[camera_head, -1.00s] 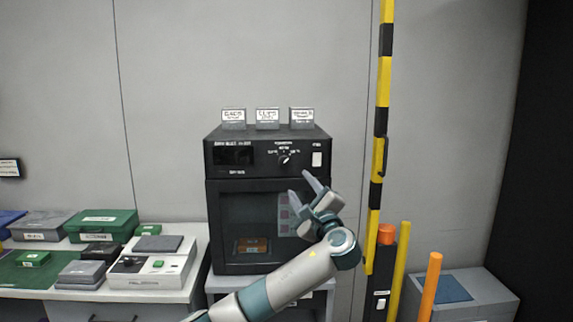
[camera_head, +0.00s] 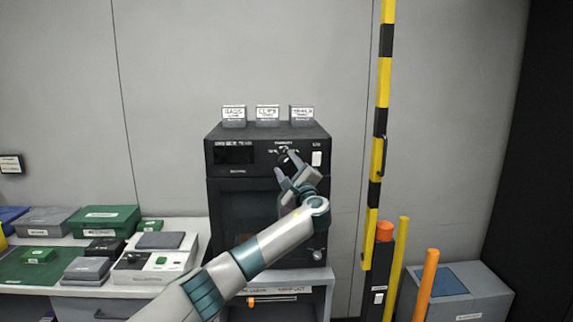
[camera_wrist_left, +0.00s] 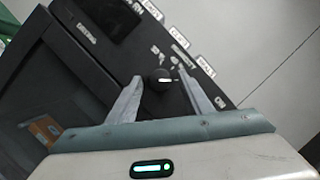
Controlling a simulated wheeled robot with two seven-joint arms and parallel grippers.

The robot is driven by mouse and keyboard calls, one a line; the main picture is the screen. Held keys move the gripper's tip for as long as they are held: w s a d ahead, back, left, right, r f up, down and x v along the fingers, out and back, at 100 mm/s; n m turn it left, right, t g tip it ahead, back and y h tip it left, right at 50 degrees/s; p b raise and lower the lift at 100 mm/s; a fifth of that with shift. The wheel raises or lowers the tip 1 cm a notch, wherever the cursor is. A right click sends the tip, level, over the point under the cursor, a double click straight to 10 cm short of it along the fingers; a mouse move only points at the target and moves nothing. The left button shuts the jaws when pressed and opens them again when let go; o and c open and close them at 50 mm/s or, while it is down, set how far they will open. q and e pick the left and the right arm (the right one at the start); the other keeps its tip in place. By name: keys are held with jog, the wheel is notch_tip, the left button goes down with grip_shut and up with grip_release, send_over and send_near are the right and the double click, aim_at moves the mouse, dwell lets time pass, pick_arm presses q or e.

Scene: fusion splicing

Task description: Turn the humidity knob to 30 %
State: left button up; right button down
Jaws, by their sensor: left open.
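The humidity knob (camera_wrist_left: 159,82) is a small black knob with a white pointer line on the front panel of the black cabinet (camera_head: 223,174). In the left wrist view it sits between the two fingertips of my left gripper (camera_wrist_left: 160,84), with a gap on each side. In the head view my left gripper (camera_head: 285,163) is raised in front of the panel, and its fingers partly cover the knob and its dial marks. The gripper is open and holds nothing. The scale numbers are too blurred to read. My right gripper is not in view.
The panel has a dark display (camera_head: 235,155) on the left and a white switch (camera_head: 316,158) on the right. A yellow-black pole (camera_head: 378,155) rises on the right. A bench with boxes lies on the left.

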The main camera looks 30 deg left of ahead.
pick_arm(q)
jog(key=c, duration=1.1)
jog(key=shift+o, duration=0.2)
